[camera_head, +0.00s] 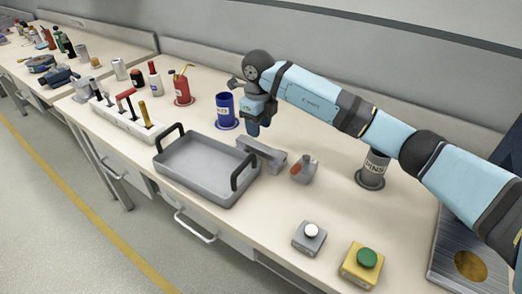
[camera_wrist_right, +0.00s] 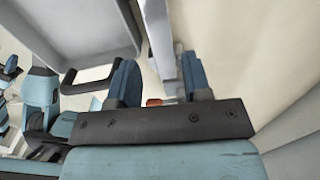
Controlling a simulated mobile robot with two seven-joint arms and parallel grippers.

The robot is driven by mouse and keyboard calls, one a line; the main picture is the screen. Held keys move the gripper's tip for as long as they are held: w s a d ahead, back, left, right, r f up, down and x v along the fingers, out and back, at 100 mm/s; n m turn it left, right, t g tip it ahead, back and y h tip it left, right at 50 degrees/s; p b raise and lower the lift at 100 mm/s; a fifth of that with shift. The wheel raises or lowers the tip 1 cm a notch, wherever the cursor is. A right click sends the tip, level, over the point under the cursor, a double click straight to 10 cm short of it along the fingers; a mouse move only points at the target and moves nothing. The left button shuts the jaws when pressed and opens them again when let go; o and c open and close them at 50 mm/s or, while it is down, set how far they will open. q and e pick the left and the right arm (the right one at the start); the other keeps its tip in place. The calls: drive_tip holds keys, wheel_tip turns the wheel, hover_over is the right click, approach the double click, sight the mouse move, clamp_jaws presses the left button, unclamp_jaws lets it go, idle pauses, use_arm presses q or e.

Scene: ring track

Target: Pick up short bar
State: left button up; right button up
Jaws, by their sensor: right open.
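A grey bar-like piece (camera_head: 262,153), which looks like the short bar, lies by the right handle of the grey tray. A grey block with an orange-red tip (camera_head: 303,169) sits at its right end. My right gripper (camera_head: 254,128) is open and points down above the bar's left end. In the right wrist view the open right gripper (camera_wrist_right: 160,85) has the grey bar (camera_wrist_right: 157,35) lined up between its two blue fingers. The fingers partly hide the bar, and I cannot tell whether they touch it. My left gripper is not in view.
The empty grey tray (camera_head: 207,181) with black handles is left of the bar. A blue cup (camera_head: 225,110) stands behind, a grey pins cup (camera_head: 372,169) to the right. White (camera_head: 310,235) and green (camera_head: 363,262) button boxes are at the front. Bench between them is clear.

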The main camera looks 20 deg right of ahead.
sight(259, 145)
drive_tip(key=shift+f+b, duration=0.45)
drive_tip(key=shift+f, duration=3.1)
drive_tip(key=c, duration=0.7)
drive_tip(key=shift+r, duration=0.1)
drive_tip(key=shift+c, duration=0.2)
